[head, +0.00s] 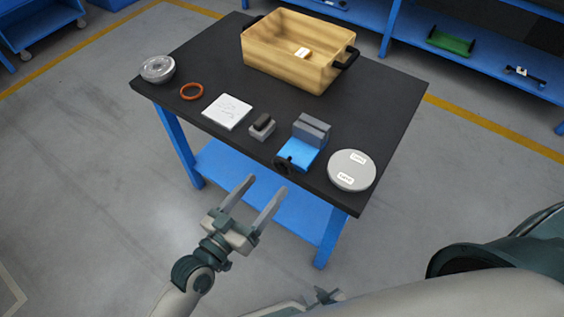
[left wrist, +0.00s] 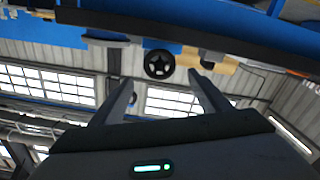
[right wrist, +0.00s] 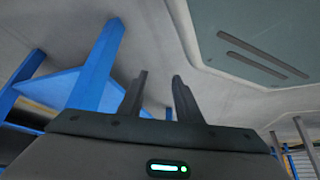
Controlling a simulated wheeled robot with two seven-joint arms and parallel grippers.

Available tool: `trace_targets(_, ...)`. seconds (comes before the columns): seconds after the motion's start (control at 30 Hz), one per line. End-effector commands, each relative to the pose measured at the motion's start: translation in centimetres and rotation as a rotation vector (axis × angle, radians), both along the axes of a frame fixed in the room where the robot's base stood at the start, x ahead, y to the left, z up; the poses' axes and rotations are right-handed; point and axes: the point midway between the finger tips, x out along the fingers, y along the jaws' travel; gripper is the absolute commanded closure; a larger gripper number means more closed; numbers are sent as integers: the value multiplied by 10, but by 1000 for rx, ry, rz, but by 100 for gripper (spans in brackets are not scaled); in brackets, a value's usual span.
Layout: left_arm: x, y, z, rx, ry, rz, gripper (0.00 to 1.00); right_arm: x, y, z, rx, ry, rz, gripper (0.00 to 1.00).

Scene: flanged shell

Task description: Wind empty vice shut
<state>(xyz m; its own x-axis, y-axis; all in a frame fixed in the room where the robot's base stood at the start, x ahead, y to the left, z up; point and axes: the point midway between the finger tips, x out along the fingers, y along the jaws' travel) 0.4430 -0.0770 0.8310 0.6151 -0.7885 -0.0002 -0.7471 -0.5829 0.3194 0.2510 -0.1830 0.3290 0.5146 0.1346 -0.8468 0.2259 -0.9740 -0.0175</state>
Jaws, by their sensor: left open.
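The vice has a blue body (head: 298,155) and grey jaws (head: 311,128). It stands at the near edge of the black table top. Its jaws look close together; the gap is too small to judge. Its black handwheel (head: 284,164) faces my left arm; the left wrist view also shows the wheel (left wrist: 158,64), beyond and between the fingertips. My left gripper (head: 266,184) is open and empty, short of the wheel and apart from it. My right gripper (right wrist: 160,76) is empty with a gap between its fingers, low and away from the vice, by the table's blue frame.
On the table (head: 385,100) are a round grey disc (head: 352,170) right of the vice, a small grey block with a dark top (head: 262,126), a white square (head: 228,111), an orange ring (head: 192,91), a clear dish (head: 157,69) and a wooden crate (head: 262,56). Blue shelving stands behind.

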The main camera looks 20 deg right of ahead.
Motion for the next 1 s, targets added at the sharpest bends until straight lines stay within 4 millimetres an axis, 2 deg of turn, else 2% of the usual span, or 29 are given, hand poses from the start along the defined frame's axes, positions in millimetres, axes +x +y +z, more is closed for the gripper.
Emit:
trace_targets(0.3, 35, -45, 2, 0, -1, 0, 30, -35, -13, -11, -26, 89, -1, 69)
trace_targets(0.5, 49, -63, 1, -1, -1, 0, 30, -48, -18, -16, -36, 122, -1, 69)
trace_targets(0.7, 54, -69, 0, 1, -1, 0, 30, -54, -21, -19, -42, 139, -2, 69)
trace_targets(0.97, 54, -69, 0, 1, -1, 0, 30, -50, -21, -18, -42, 133, -2, 69)
trace_targets(1.0, 54, -69, 0, 1, -1, 0, 40, -49, -20, -18, -41, 131, -2, 69)
